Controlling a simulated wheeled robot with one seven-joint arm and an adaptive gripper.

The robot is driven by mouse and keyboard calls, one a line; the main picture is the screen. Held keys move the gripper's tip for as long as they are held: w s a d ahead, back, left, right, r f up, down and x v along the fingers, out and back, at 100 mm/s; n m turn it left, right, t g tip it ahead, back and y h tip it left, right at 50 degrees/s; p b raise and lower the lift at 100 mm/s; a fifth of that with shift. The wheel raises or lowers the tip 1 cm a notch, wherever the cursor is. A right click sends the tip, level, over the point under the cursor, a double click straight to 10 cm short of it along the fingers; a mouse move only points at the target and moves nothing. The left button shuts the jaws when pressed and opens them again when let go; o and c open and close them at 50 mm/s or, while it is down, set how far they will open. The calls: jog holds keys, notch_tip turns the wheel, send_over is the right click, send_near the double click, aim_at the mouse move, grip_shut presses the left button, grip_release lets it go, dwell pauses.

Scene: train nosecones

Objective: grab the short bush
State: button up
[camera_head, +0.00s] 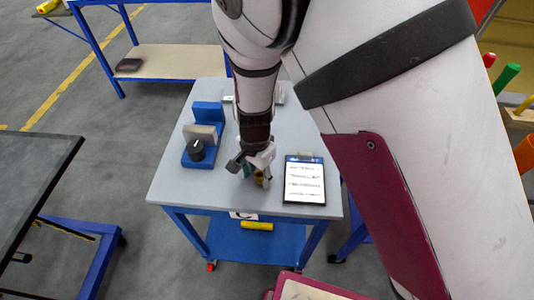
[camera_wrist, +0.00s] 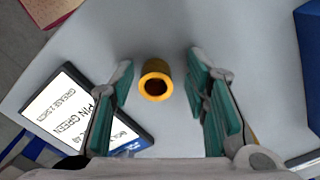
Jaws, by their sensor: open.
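The short bush (camera_wrist: 155,80) is a yellow-gold ring with a dark round hole, standing on the grey tabletop in the wrist view. My gripper (camera_wrist: 161,90) is open, with one teal-padded finger on each side of the bush and a gap on both sides. In the head view my gripper (camera_head: 256,168) is low over the front middle of the table, and brass colour (camera_head: 262,180) shows beside its fingers. Part of another yellow thing shows behind the right finger in the wrist view, mostly hidden.
A tablet (camera_head: 304,182) with a written list lies right of my gripper on the grey table (camera_head: 172,186). A blue holder (camera_head: 207,113) with a grey block and a black knob stands at the left. A yellow object (camera_head: 257,226) lies on the lower blue shelf.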

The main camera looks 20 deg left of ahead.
grip_shut()
jog(key=shift+r, duration=0.15)
